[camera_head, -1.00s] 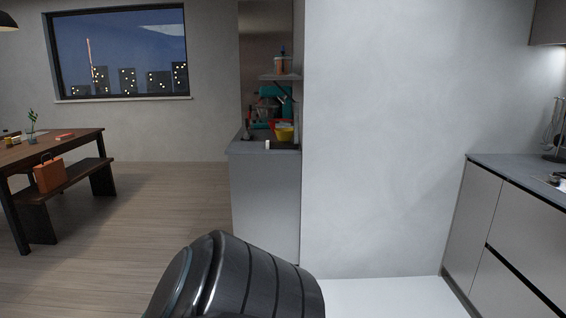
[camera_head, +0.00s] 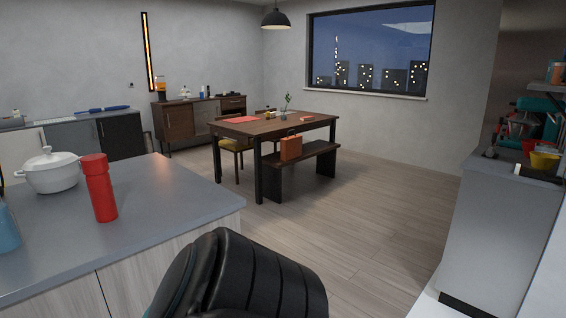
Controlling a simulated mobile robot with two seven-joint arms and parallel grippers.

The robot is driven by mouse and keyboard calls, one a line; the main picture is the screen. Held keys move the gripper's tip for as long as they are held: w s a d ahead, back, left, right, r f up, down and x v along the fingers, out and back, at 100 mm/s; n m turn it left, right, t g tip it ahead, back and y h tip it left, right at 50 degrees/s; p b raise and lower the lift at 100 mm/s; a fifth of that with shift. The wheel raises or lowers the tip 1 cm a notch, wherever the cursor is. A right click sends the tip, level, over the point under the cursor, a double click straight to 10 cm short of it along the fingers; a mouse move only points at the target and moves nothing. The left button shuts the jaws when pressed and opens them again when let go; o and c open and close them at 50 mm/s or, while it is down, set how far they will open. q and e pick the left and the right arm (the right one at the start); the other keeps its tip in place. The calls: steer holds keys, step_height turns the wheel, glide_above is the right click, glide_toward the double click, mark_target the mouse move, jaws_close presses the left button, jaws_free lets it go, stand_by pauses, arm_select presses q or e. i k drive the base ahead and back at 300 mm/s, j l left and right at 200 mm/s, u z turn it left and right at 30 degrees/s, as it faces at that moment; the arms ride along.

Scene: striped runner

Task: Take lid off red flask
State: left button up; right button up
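The red flask (camera_head: 100,190) stands upright on the grey counter (camera_head: 170,205) at the left of the head view, near the counter's right part. Its top (camera_head: 94,162) is red as well, and the lid is on it. Neither gripper shows in this view. A black ribbed part of my own body fills the bottom middle. No gripper touches the flask.
A white lidded pot (camera_head: 52,174) stands left of the flask, and a blue item (camera_head: 6,230) is cut off at the left edge. Beyond are a dining table (camera_head: 270,127), a bench (camera_head: 318,150) and open wooden floor. Another counter (camera_head: 500,185) with kitchen things stands at right.

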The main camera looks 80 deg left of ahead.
mark_target(101, 197)
steer(key=k+u, duration=0.1)
steer(key=u, duration=3.6)
steer(key=i+l+u, duration=0.15)
steer(key=i+l, duration=0.15)
steer(key=i+l+u, duration=0.2)
steer(key=l, duration=0.25)
steer(key=i+l+u, duration=0.15)
steer(key=i+l, duration=0.25)
